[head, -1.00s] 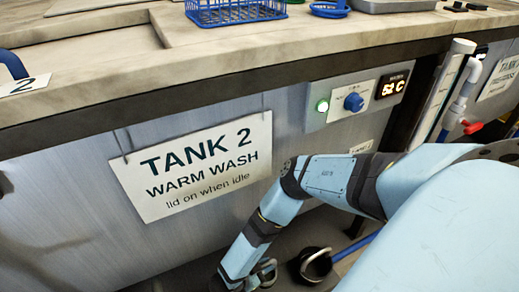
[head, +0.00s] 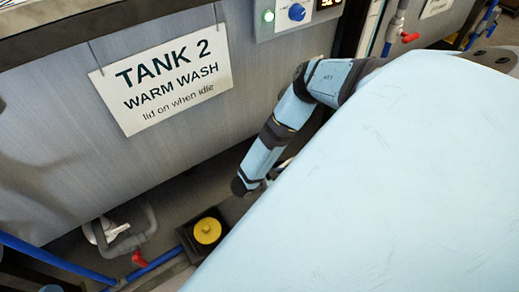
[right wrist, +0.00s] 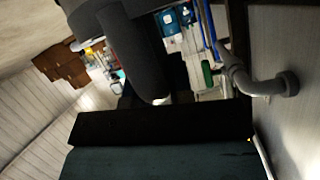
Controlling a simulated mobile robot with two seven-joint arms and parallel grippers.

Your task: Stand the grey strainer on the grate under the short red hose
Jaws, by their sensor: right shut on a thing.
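My right arm comes in from the right in the head view, and its hand (head: 250,182) hangs low in front of the tank; its fingertips are hidden. In the right wrist view a dark grey, thick curved piece (right wrist: 135,50) is close to the lens. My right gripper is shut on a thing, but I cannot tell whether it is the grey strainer. I cannot make out the short red hose or the grate. My left gripper is out of view.
The Tank 2 front (head: 60,160) carries a warm wash sign (head: 165,80). Below are a grey pipe bend (head: 150,225), a red valve handle (head: 138,258), a blue pipe (head: 55,262) and a yellow round thing (head: 207,230) in a dark square surround.

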